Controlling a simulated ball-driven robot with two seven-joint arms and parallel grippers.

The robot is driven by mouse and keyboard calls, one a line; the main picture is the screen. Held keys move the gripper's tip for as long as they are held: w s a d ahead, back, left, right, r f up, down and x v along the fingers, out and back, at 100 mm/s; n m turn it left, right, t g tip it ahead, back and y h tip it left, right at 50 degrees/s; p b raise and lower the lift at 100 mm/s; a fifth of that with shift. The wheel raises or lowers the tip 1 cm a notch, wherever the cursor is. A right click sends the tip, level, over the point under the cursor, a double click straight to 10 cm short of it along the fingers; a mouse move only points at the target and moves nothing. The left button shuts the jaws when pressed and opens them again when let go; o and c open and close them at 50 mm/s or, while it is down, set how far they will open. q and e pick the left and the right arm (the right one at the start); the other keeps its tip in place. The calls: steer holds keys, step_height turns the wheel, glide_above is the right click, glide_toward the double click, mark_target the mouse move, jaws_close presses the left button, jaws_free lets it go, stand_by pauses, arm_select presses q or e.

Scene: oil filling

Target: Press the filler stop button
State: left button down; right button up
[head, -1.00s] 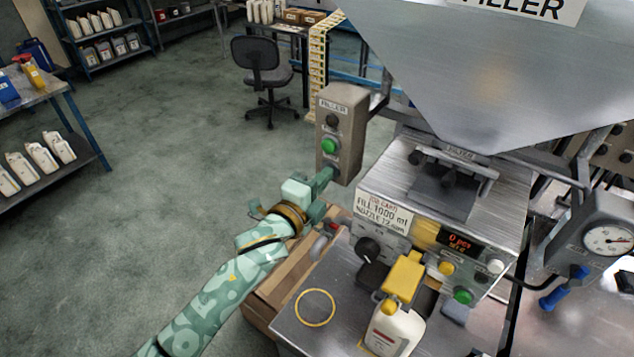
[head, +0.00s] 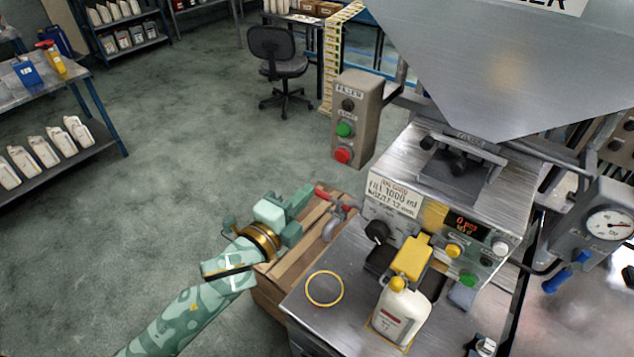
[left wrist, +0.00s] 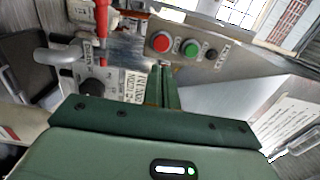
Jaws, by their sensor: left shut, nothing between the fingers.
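The grey filler control box (head: 357,118) stands at the left of the filling machine. It has a black knob at the top, a green button (head: 345,130) below it and a red button (head: 342,155) lowest. In the left wrist view the red button (left wrist: 160,42) and green button (left wrist: 190,47) lie beyond the fingers. My left gripper (head: 302,197) is shut and empty, below and left of the box, apart from the red button. In the left wrist view its closed fingers (left wrist: 163,75) point towards the box. My right gripper is not in view.
A red-handled tap (head: 335,200) is just right of my left gripper, above a wooden crate (head: 290,265). A white bottle (head: 400,315) stands under the yellow nozzle on the metal table (head: 340,325). Open floor lies left.

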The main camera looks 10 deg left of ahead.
arm_select(q)
steer(key=shift+v, duration=1.1)
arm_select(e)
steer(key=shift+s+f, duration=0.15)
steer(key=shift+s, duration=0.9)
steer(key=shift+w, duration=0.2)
